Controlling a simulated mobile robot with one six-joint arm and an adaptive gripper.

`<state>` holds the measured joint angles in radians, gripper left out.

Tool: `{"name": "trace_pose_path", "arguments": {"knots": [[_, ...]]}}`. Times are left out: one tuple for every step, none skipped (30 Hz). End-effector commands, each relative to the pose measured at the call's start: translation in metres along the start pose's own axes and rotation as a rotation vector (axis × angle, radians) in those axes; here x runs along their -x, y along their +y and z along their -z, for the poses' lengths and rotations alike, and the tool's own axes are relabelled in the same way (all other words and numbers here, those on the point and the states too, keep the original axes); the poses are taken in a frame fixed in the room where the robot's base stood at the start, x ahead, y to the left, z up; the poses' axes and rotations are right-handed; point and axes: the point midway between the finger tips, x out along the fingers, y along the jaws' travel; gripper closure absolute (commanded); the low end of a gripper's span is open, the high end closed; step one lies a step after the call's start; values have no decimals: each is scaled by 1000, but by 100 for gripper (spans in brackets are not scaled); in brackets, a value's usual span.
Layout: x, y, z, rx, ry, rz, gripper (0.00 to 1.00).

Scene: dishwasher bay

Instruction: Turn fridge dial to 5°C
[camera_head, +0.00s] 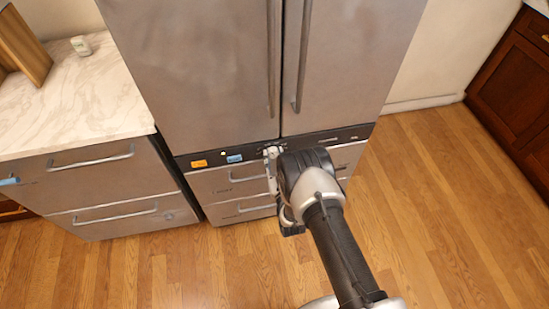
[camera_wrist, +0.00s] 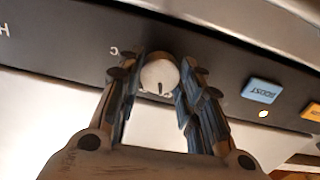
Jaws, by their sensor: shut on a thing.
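The fridge dial (camera_wrist: 159,76) is a round pale knob with a dark pointer mark, set in the dark control panel (camera_wrist: 215,85) in the wrist view. My gripper (camera_wrist: 158,88) has a finger on each side of the dial and is shut on it. In the head view, my gripper (camera_head: 272,165) is at the panel below the fridge doors (camera_head: 205,70), and my arm covers part of the panel. A letter "C" shows beside the dial. The scale numbers are mostly hidden, so I cannot tell the setting.
A blue BOOST button (camera_wrist: 261,91) and an orange button (camera_wrist: 312,112) are on the same panel, with a small lit light (camera_wrist: 263,114) between them. Drawers (camera_head: 225,183) lie below the panel. A marble counter (camera_head: 80,100) stands at left. The wooden floor (camera_head: 440,190) at right is clear.

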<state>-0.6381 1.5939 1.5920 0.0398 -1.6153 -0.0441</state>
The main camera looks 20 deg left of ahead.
Motion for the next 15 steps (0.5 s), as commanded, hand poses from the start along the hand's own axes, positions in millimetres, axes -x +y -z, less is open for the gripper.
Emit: {"name": "trace_pose_path", "arguments": {"knots": [[0, 0, 0, -19, -1, 0, 90], [0, 0, 0, -34, -1, 0, 90], [0, 0, 0, -56, -1, 0, 90], [0, 0, 0, -74, -1, 0, 90], [0, 0, 0, -95, -1, 0, 90], [0, 0, 0, -123, -1, 0, 90], [0, 0, 0, -145, -1, 0, 90], [0, 0, 0, -169, -1, 0, 90], [0, 0, 0, -201, -1, 0, 90], [0, 0, 0, -226, -1, 0, 90], [0, 0, 0, -251, -1, 0, 90], [0, 0, 0, -284, -1, 0, 90], [0, 0, 0, -308, -1, 0, 90], [0, 0, 0, -332, -1, 0, 90], [0, 0, 0, -363, -1, 0, 90]]}}
